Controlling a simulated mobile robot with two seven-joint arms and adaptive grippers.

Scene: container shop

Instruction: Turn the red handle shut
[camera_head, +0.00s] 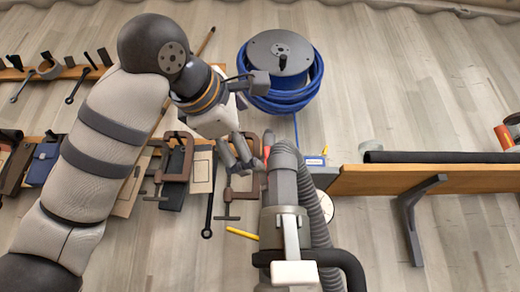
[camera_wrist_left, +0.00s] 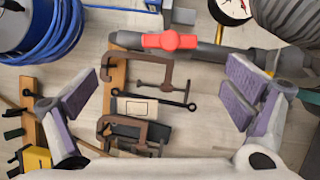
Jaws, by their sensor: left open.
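The red handle (camera_wrist_left: 170,41) sits on a grey pipe (camera_wrist_left: 215,51) in the left wrist view, toward the top. It appears to lie roughly along the pipe there. In the head view only a small red part of the handle (camera_head: 267,151) shows beside the pipe's upper end (camera_head: 283,185). My left gripper (camera_head: 241,150) is open and empty, just left of the handle in the head view. In the wrist view its two purple-padded fingers (camera_wrist_left: 160,92) stand wide apart, with the handle above the gap between them and not touching. My right gripper is in neither view.
A blue hose reel (camera_head: 283,88) hangs behind the gripper. A wooden shelf (camera_head: 420,180) with a black tube (camera_head: 440,157) extends right. A ribbed grey hose (camera_head: 319,215) runs close beside the pipe. A round gauge (camera_wrist_left: 230,8) is near it.

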